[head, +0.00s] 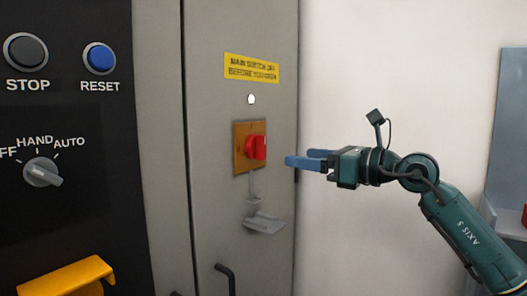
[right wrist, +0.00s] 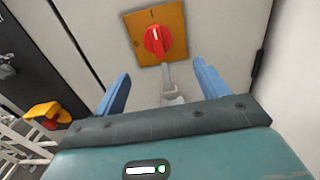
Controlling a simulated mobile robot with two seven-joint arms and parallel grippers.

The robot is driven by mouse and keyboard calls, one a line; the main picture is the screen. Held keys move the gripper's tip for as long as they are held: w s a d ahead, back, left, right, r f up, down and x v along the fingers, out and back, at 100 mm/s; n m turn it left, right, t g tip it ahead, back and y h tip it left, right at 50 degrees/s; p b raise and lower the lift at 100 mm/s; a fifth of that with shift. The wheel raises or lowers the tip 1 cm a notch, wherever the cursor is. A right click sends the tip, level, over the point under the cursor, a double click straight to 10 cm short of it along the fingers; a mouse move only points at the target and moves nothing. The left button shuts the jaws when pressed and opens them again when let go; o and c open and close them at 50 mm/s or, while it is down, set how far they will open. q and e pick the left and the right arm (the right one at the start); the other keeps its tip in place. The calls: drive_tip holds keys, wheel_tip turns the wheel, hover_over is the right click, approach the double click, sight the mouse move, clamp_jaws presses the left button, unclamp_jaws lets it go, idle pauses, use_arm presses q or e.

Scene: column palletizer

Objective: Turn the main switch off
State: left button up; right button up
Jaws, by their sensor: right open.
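The main switch is a red rotary knob (head: 256,147) on a yellow-orange square plate (head: 240,148) on the grey cabinet door. In the right wrist view the red knob (right wrist: 158,40) shows a white mark pointing up and slightly right, and its plate (right wrist: 142,20) lies just beyond the fingers. My right gripper (head: 305,161) is open and empty, to the right of the knob and apart from it. In the right wrist view its blue fingers (right wrist: 160,82) are spread below the knob. My left gripper is not in view.
A yellow warning label (head: 251,67) is above the switch. A grey hasp-like bracket (head: 264,222) hangs below it, with a dark door handle (head: 225,278) lower down. At left is a black panel with STOP (head: 26,52) and RESET (head: 99,58) buttons and a selector (head: 42,173).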

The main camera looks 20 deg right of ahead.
sight(265, 152)
drive_tip(key=p+x, duration=0.2)
drive_tip(key=x, duration=0.9)
drive_tip(key=shift+a, duration=0.15)
drive_tip(key=shift+c, duration=0.4)
drive_tip(key=c, duration=0.9)
